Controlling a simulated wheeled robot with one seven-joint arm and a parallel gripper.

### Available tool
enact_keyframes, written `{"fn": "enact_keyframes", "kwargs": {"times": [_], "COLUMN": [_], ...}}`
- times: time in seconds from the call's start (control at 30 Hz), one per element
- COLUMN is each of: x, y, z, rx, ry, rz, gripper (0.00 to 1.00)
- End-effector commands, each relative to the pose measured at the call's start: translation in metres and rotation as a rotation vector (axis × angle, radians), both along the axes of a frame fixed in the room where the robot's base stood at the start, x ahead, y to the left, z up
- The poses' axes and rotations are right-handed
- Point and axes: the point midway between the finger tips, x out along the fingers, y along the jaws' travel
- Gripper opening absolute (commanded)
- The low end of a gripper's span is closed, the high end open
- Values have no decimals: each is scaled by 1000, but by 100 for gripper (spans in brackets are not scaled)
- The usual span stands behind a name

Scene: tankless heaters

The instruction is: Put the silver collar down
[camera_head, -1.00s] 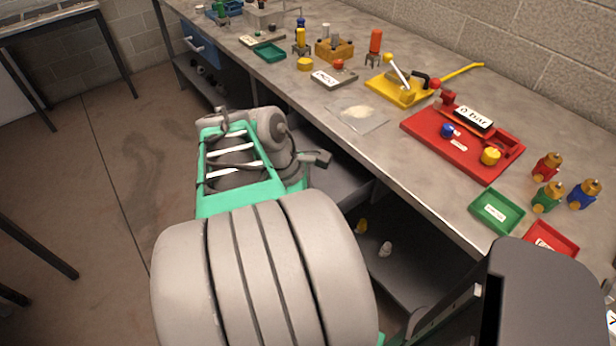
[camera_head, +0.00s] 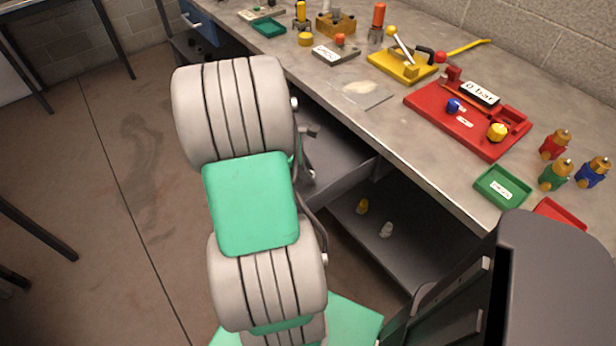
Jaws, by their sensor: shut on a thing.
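My arm's large grey and green links fill the left middle of the head view. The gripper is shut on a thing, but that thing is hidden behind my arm. I cannot make out the silver collar anywhere in view.
The grey workbench (camera_head: 340,118) carries a clear sheet with pale powder (camera_head: 361,91), a yellow lever stand (camera_head: 402,65), a red gauge board (camera_head: 470,118), and a green tray (camera_head: 502,187).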

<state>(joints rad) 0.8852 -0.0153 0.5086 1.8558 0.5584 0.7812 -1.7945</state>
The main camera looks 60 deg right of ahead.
Motion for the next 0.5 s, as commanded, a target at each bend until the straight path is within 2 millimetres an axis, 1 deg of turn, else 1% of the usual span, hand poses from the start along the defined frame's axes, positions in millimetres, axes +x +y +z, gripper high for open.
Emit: {"fn": "enact_keyframes", "kwargs": {"times": [0.03,0.1,0.3,0.43,0.47,0.5], "x": [-1,-1,-1,-1,-1,-1], "y": [1,1,1,1,1,1], "z": [-12,-19,-19,-22,-22,-22], "rx": [4,2,1,2,2,1], "ry": [3,2,0,1,1,1], "rz": [-2,0,0,-1,-1,-2], "gripper": [0,0,0,0,31,34]}}
